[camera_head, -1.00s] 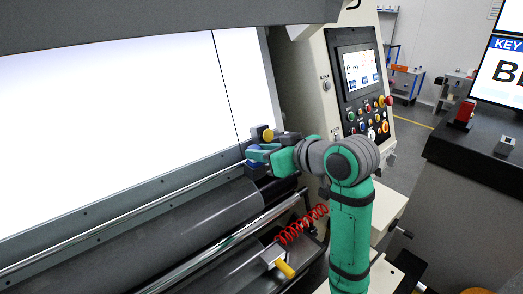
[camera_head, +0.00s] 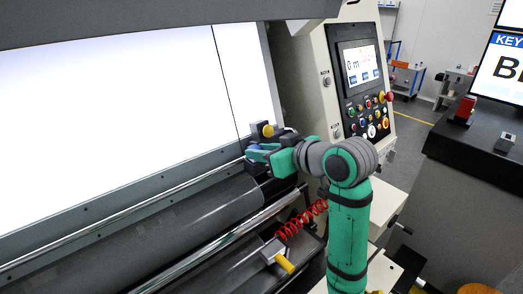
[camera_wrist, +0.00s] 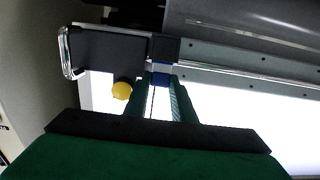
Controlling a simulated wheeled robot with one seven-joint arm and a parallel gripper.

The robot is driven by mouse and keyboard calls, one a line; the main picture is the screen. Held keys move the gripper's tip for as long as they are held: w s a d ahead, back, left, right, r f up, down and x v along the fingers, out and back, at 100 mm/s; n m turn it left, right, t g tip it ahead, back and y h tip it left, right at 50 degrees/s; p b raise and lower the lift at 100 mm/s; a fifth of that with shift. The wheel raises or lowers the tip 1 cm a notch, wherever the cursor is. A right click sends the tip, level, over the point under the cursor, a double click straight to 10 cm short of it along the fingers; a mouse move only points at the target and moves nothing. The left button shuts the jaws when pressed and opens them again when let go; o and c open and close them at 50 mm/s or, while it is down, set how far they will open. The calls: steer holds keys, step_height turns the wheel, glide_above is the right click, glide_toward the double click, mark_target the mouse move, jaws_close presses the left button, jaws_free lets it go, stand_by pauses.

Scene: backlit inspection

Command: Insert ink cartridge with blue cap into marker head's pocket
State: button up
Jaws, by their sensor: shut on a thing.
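The marker head (camera_wrist: 166,48) is a dark block on the rail, joined to a dark housing with a yellow knob (camera_wrist: 122,91). In the head view, the yellow knob (camera_head: 267,130) shows just above my gripper (camera_head: 258,153). In the wrist view, my gripper (camera_wrist: 162,90) is shut on the ink cartridge, whose blue cap (camera_wrist: 161,78) shows between the fingertips. The cartridge lies in line with the marker head and reaches its near edge. The fingers hide most of its body, so I cannot tell how far it is inside the pocket.
A bright backlit panel (camera_head: 110,95) stands behind the rail, and dark rollers (camera_head: 150,235) lie below. A control panel (camera_head: 365,85) stands right of my gripper. A red coiled hose (camera_head: 300,222) and a yellow handle (camera_head: 284,264) are below my arm.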

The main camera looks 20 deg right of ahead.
steer(key=o, duration=1.1)
steer(key=shift+o, duration=0.2)
steer(key=v, duration=1)
steer(key=shift+s, duration=0.3)
steer(key=shift+d+r, duration=0.15)
